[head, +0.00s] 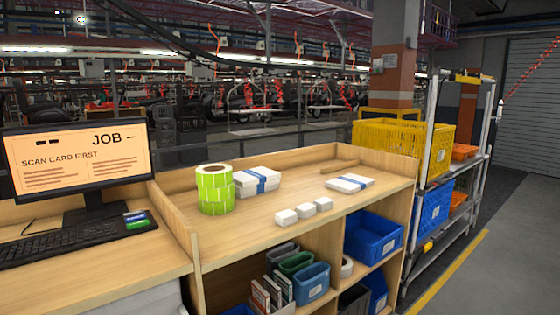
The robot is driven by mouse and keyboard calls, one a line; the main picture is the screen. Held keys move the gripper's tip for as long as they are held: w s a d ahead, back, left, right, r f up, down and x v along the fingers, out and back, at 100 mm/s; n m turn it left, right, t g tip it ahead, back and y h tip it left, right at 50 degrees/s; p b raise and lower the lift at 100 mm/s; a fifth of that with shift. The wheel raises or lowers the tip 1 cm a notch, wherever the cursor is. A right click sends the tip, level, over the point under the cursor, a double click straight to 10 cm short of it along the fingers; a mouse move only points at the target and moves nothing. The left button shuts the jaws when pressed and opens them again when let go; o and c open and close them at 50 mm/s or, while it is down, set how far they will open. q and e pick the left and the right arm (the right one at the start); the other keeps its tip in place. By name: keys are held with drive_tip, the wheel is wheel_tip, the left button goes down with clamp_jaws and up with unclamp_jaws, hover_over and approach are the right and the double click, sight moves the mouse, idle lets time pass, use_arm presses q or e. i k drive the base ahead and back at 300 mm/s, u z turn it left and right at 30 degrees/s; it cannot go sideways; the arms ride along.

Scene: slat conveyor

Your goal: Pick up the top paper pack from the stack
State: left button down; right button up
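White paper packs with blue bands form a short stack on the wooden bench, right behind the green roll. The top paper pack (258,174) lies flat, and its blue band shows across its middle. The lower part of the stack (247,190) shows beneath it, and the roll hides part of its left side. I cannot tell how many packs are in it. Another white pack with a blue band (350,183) lies flat farther right on the bench. Neither of my grippers is in the head view.
The bench (240,235) has a green roll (214,188), small white boxes (304,210) and a wooden bar (340,166). A raised rim runs along the back. A monitor (75,160) and keyboard (75,237) stand left; a crate rack (440,190) stands right.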

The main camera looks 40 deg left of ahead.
sight(244, 178)
drive_tip(key=i, duration=2.3)
drive_tip(key=u, duration=1.45)
drive_tip(key=i, duration=0.5)
